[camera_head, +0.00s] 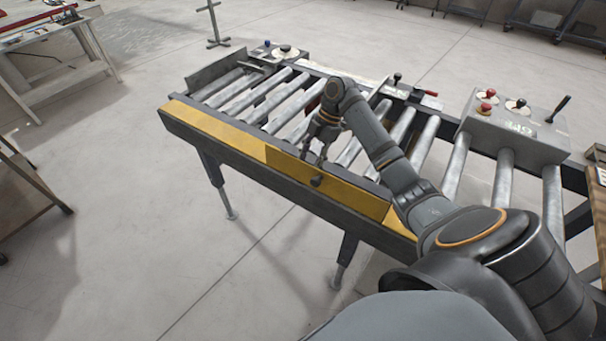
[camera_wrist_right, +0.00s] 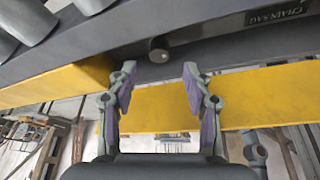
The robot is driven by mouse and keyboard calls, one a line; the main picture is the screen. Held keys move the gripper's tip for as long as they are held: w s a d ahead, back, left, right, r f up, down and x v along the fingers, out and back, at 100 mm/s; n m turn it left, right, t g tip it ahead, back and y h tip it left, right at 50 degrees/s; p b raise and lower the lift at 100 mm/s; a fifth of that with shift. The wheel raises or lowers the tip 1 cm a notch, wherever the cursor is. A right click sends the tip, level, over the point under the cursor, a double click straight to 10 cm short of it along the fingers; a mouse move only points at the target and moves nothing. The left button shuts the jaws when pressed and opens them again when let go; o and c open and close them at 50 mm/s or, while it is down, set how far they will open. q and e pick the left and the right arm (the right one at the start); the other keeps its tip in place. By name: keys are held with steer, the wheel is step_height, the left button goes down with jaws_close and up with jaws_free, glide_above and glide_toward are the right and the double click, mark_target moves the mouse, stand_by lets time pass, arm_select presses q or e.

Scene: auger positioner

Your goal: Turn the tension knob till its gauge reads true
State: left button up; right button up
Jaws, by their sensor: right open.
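A small dark round knob (camera_head: 317,180) sits on the front rail of the roller conveyor. In the right wrist view the knob (camera_wrist_right: 159,49) stands out from a dark face, just above and between the fingertips. My right gripper (camera_head: 314,158) reaches down over the rail by the knob. In the wrist view its two fingers (camera_wrist_right: 159,72) are spread apart with nothing between them; they do not appear to touch the knob. A plate lettered "CHAIN SAG" (camera_wrist_right: 279,12) is partly cut off at the top right. No gauge reading is legible. My left gripper is out of view.
The conveyor's yellow rail (camera_head: 215,131) runs along the front edge, with metal rollers (camera_head: 262,103) behind. A grey control box (camera_head: 515,128) with red and black knobs stands at the right. Another panel (camera_head: 283,51) lies at the far end. Floor in front is clear.

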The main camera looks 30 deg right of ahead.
steer(key=p+x, duration=0.1)
steer(key=x, duration=0.4)
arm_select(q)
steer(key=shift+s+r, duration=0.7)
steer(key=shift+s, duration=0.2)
arm_select(e)
steer(key=shift+x, duration=0.75)
jaws_close()
steer(key=m+p, duration=0.2)
steer(key=p, duration=0.1)
steer(key=shift+s+r+t, duration=0.1)
steer(key=shift+r+t, duration=0.2)
steer(key=shift+r, duration=0.05)
steer(key=shift+f+m+p, duration=0.15)
steer(key=shift+m+p, duration=0.15)
steer(key=shift+p, duration=0.05)
steer(key=shift+f, duration=0.15)
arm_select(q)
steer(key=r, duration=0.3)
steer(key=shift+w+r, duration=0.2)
arm_select(e)
jaws_free()
